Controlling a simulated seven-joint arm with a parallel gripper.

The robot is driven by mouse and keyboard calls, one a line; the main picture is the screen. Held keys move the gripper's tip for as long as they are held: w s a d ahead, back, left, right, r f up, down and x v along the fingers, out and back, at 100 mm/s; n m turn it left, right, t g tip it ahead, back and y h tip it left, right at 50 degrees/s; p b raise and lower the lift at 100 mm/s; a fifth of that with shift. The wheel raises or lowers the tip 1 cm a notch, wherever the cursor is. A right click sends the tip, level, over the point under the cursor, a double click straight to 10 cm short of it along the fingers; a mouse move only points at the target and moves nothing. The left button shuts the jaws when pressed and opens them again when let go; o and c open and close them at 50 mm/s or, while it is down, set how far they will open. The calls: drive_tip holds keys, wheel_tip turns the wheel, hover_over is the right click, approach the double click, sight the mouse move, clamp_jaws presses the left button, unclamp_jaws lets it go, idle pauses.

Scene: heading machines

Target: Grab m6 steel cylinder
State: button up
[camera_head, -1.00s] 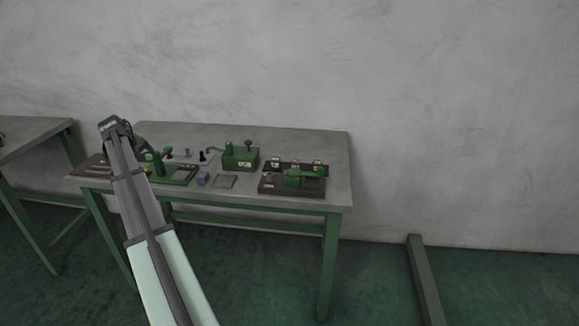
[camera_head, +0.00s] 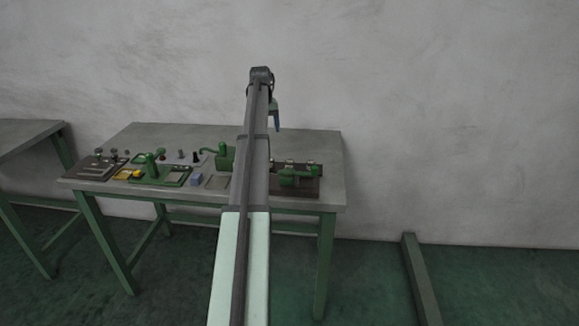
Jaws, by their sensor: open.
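My gripper (camera_head: 275,118) hangs from the far end of my raised arm, above the back of the table and right of its middle. Much of it is hidden behind the arm, and what shows is small. It is apart from everything on the table. I cannot tell which item is the m6 steel cylinder. Small upright grey pieces stand on a dark plate (camera_head: 96,168) at the table's left end. A small grey piece (camera_head: 181,155) and a dark piece (camera_head: 196,158) stand near the back, left of my arm.
The grey-topped table (camera_head: 332,165) carries a green hand device (camera_head: 150,170), a yellow item (camera_head: 127,174), a blue block (camera_head: 196,180) and a dark-based green device (camera_head: 298,178). My arm partly hides a green box (camera_head: 224,157). A wall stands behind; another table (camera_head: 25,135) is left.

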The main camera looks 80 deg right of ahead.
drive_tip(key=m+y, duration=0.1)
drive_tip(key=m, duration=0.1)
hover_over(290, 161)
drive_tip(key=f, duration=0.1)
drive_tip(key=shift+t, duration=0.3)
wheel_tip(290, 161, down, 14)
drive_tip(key=shift+a+r, duration=0.1)
drive_tip(key=shift+r, duration=0.05)
drive_tip(key=shift+c, duration=0.3)
clamp_jaws()
